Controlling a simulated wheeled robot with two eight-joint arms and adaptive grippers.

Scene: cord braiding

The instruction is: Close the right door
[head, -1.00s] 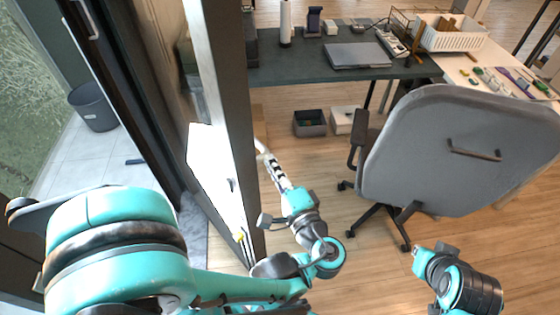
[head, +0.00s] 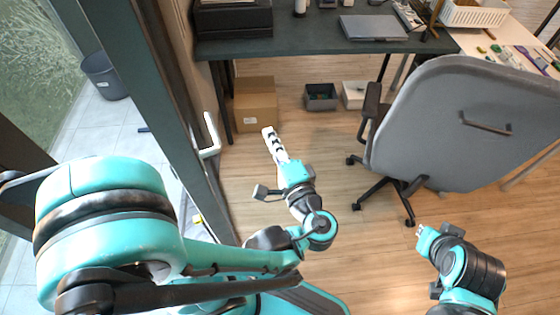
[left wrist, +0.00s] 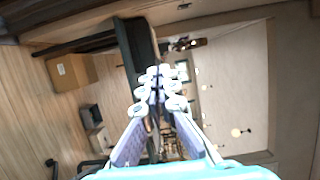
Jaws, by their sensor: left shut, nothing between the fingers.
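A glass door in a dark frame (head: 150,105) stands at the left, with a white handle (head: 209,137) on its right side. Grey tiles and greenery show through the glass. I cannot tell how far it is open. My left gripper (head: 269,133) is shut and empty, right of the handle and apart from it in the picture, above the wood floor. Its closed fingers also show in the left wrist view (left wrist: 160,88). My right gripper (head: 420,230) is at the lower right, far from the door; its fingers are too small to read.
A dark desk (head: 290,46) with a laptop (head: 373,27) stands at the back. A cardboard box (head: 255,105) and a grey bin (head: 320,97) are on the floor below it. A grey office chair (head: 470,120) stands at the right.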

